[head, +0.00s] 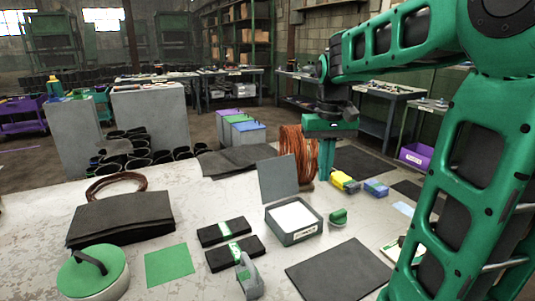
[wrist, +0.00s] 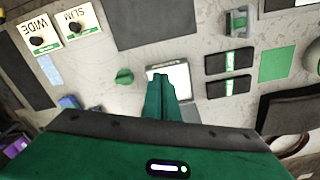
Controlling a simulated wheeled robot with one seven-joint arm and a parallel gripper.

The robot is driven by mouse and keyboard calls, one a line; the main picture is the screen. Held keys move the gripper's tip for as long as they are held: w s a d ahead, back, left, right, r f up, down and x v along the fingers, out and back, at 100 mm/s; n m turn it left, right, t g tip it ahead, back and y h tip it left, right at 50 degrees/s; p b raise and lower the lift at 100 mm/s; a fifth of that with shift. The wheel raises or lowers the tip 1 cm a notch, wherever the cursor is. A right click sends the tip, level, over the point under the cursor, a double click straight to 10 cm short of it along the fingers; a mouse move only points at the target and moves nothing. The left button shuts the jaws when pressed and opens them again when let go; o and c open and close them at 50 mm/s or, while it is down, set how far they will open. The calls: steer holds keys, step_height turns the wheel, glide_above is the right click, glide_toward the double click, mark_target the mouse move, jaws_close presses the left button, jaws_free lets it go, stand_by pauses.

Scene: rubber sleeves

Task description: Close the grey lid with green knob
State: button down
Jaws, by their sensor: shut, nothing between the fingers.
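The grey lid (head: 278,178) stands raised at the back edge of a grey box (head: 294,233) in the head view. The box is open, with a white inside and a label on its front. A green knob-like piece (head: 338,216) is just right of the box; the wrist view also shows it (wrist: 124,76), apart from the box. I cannot see a knob on the lid's visible face. My gripper (head: 326,180) is shut and empty, pointing down, right of the lid in the picture. In the wrist view its fingertips (wrist: 160,77) overlap the box opening (wrist: 181,76).
A dark mat (head: 338,270) lies in front right. A copper-coloured coil (head: 297,150) stands behind.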

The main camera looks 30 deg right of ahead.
steer(key=w+a+r+n, duration=0.1)
steer(key=w+r+n, duration=0.1)
steer(key=w, duration=1.3)
steer(key=w+a+r+n, duration=0.1)
steer(key=w+r+n, duration=0.1)
steer(key=w, duration=1.3)
steer(key=s+f, duration=0.4)
steer(key=f, duration=0.4)
steer(key=shift+f, duration=0.4)
steer(key=shift+a, duration=0.15)
